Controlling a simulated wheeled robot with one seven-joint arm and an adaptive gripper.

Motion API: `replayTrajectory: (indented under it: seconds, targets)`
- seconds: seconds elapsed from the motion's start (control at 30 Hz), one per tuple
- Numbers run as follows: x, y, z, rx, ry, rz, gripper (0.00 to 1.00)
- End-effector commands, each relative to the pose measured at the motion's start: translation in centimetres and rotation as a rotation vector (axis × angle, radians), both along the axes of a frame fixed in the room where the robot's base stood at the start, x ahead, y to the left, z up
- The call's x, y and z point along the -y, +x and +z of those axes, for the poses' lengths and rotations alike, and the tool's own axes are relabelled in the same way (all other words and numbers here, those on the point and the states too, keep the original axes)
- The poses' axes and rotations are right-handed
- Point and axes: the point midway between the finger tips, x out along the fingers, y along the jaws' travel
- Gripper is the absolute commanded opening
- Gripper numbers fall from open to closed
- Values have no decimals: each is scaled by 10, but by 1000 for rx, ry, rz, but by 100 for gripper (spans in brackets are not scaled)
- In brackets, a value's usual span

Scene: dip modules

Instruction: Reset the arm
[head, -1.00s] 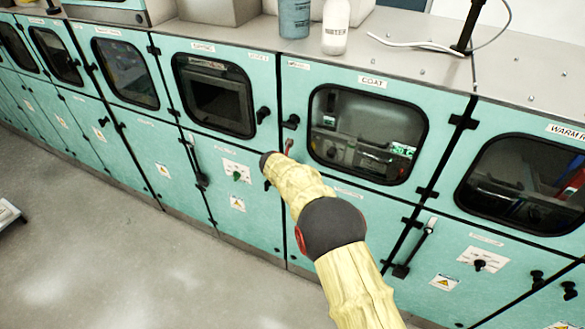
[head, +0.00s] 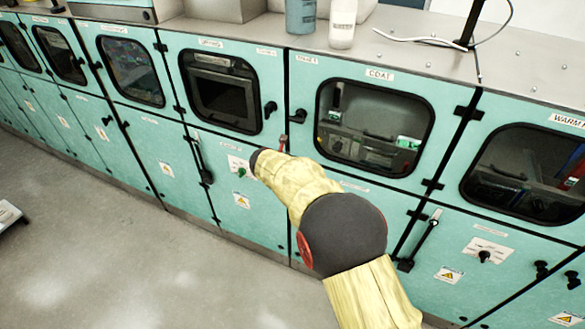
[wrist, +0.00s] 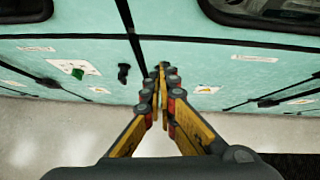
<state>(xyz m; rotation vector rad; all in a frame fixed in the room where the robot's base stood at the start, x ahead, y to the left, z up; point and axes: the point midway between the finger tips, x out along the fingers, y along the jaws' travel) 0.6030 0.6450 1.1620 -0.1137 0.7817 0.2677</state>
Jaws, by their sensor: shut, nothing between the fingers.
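My gripper (wrist: 162,85) shows in the wrist view with its yellow and black fingers together at the tips and nothing between them. It points at the teal cabinet front, apart from it as far as I can tell. In the head view my arm, in a yellow cover with a dark joint, reaches up from the bottom right toward the cabinets. The module labelled COAT (head: 448,98) has a closed door with a dark-framed window, just right of the arm's far end.
A row of teal modules with handles and knobs runs across the head view. A blue container (head: 300,15) and a white bottle (head: 342,22) stand on the metal top (head: 425,62), near a white cable (head: 410,40).

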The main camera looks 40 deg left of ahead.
Motion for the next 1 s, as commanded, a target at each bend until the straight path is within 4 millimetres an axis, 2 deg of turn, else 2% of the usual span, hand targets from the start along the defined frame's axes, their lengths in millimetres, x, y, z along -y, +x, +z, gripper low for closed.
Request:
replayTrajectory:
  seconds: [0.13,0.43,0.57,0.67,0.77,0.83,0.93,1.0]
  targets:
    - [2,-8,7,-1,-1,-1,0]
    - [2,-10,9,3,-15,14,0]
    - [-11,-12,11,26,-53,124,0]
    - [-32,-17,12,95,-126,329,0]
    - [-47,-35,-3,177,-246,600,0]
    - [-55,-53,-6,240,-323,790,0]
    - [-58,-82,2,346,-429,1068,0]
    - [-49,-99,11,430,-506,1263,0]
